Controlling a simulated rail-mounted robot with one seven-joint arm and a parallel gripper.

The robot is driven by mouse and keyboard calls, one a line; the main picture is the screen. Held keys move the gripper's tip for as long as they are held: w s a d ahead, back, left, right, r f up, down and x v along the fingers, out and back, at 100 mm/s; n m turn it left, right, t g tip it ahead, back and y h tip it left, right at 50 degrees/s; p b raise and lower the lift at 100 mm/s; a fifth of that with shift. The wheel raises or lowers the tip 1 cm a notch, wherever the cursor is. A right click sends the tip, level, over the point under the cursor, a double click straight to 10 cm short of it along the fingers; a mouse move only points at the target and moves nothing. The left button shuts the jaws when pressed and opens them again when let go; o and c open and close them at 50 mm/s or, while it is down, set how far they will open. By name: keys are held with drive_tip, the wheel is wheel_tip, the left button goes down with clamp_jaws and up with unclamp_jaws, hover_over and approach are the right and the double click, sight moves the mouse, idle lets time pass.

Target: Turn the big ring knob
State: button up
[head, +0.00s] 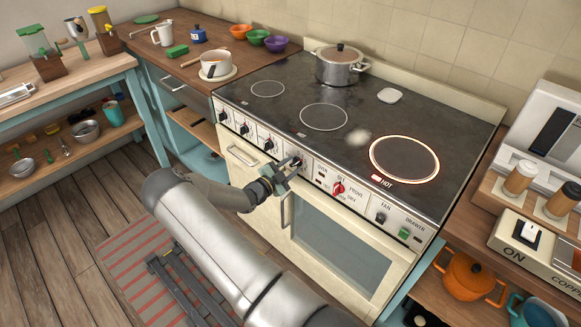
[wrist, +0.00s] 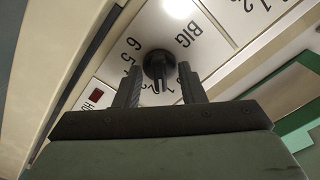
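The big ring knob (wrist: 157,64) is black and round, on a white panel marked "BIG" with numbers around it, in the wrist view. My gripper (wrist: 160,84) is open, with one dark finger to the left and one to the right of the knob's lower part. I see gaps between the fingers and the knob; whether either touches it is unclear. In the head view my gripper (head: 290,168) is at the stove's front panel, largely hiding this knob. A large ring (head: 404,158) glows on the stove top, beside a lit red "HOT" label (head: 381,180).
The oven door handle (head: 285,208) juts out below. A lidded pot (head: 341,64) stands at the back of the stove top.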

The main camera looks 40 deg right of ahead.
drive_tip(key=shift+s+a, duration=0.15)
drive_tip(key=shift+a, duration=0.8)
drive_tip(key=shift+s+a+p, duration=0.25)
drive_tip(key=shift+a+p, duration=0.15)
drive_tip(key=shift+a, duration=1.1)
drive_tip(key=shift+s+a+p, duration=0.2)
drive_tip(key=shift+a+p, duration=0.2)
drive_tip(key=shift+a, duration=1.05)
